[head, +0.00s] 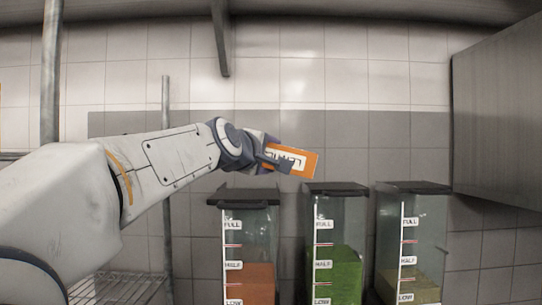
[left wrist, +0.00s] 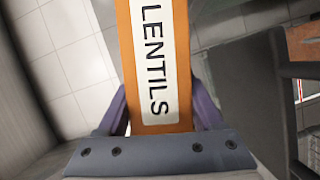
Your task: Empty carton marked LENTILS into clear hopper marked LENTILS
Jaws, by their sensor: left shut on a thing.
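My left gripper (head: 268,158) is shut on an orange carton (head: 308,163), which lies nearly on its side with a slight tilt. Its white label looks upside down in the head view. In the left wrist view the carton (left wrist: 156,60) reads LENTILS, between my purple fingers (left wrist: 158,112). In the head view the carton appears above the gap between the left hopper (head: 262,233) and the middle hopper. The left hopper is clear, with orange-red contents to about half. No hopper name shows, only FULL, HALF and LOW marks. My right gripper is out of view.
The middle hopper (head: 334,222) holds green contents and the right hopper (head: 425,235) holds beige-green contents. All have dark tops. A wire rack (head: 120,287) stands at the lower left. A large grey box-like fixture (head: 500,120) projects at the right.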

